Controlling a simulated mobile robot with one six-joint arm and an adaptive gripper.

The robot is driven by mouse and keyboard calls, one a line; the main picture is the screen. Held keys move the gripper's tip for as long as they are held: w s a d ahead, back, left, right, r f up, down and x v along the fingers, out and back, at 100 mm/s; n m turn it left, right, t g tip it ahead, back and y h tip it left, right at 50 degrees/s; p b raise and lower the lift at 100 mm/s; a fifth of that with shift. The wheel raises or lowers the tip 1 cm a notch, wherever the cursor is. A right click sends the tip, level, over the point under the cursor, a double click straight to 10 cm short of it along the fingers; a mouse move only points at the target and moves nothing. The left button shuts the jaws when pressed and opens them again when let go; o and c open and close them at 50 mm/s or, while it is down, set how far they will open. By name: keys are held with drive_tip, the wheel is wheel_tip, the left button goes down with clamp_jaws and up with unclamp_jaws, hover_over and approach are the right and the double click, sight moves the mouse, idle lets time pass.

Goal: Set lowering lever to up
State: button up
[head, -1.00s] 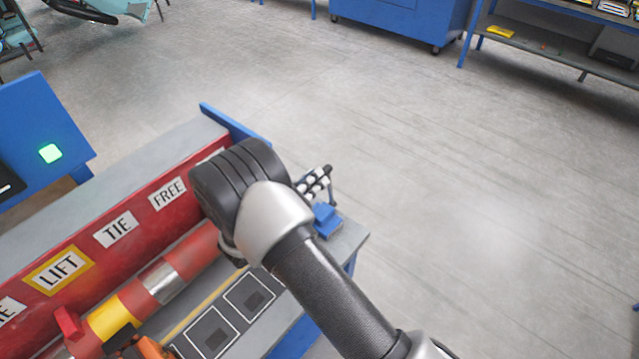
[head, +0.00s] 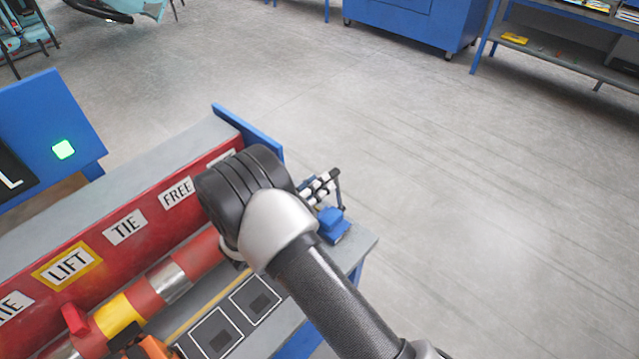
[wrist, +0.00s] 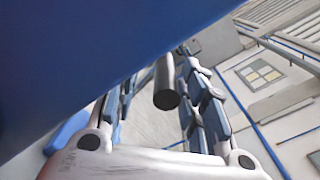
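A dark lever rod (head: 340,188) stands on a small blue block (head: 332,224) at the right end of the bench. In the wrist view, a dark round-ended rod (wrist: 166,88), apparently the lever, lies between my fingers. My gripper (head: 319,187) is at the rod; it also shows in the wrist view (wrist: 158,70). My arm hides part of the bench, and I cannot tell whether either finger touches the rod.
A blue console (head: 45,125) has a lit green button (head: 63,149). Open floor lies to the right.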

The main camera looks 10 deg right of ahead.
drive_tip(key=v, duration=1.1)
drive_tip(key=shift+s+r, duration=0.1)
